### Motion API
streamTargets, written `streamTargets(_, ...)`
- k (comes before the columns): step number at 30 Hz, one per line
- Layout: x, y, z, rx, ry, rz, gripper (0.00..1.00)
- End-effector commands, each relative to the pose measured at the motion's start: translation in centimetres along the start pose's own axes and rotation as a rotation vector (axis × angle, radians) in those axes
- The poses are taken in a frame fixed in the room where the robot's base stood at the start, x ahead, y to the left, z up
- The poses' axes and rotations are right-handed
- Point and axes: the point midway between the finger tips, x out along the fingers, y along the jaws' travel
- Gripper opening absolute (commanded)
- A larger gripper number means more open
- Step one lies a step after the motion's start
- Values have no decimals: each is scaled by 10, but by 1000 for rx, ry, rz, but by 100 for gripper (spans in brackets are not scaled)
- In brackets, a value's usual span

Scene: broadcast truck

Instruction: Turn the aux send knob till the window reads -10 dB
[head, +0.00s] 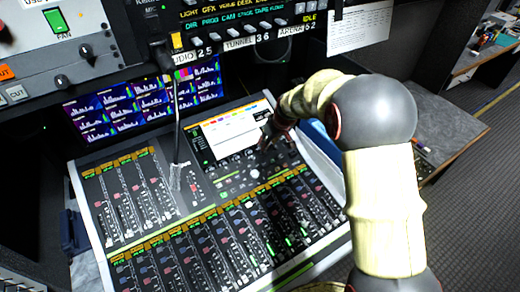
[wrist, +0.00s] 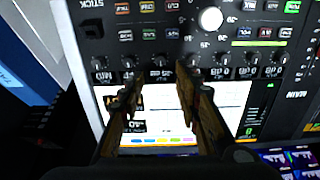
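My gripper (wrist: 160,78) is open in the wrist view, its two fingers apart and pointing at a row of small dark knobs on the mixing console. A knob (wrist: 157,75) of that row shows between the fingertips; I cannot tell whether they touch it. Small readouts beside the knobs appear upside down, several seeming to read 0 dB. A dark window (wrist: 138,126) by the left finger seems to read -40, partly hidden by that finger. In the head view my gripper (head: 277,138) is over the right edge of the console's screen (head: 225,130), hiding the knobs there.
A gooseneck stalk (head: 177,130) rises left of the screen. A grey desk (head: 440,130) is at the right.

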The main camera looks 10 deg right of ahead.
Motion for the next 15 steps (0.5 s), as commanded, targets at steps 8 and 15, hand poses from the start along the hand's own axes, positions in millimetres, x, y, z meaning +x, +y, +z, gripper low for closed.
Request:
streamTargets(8, 42, -1, 3, 2, -5, -3, 33)
streamTargets(15, 68, -1, 2, 1, -3, -2, 33)
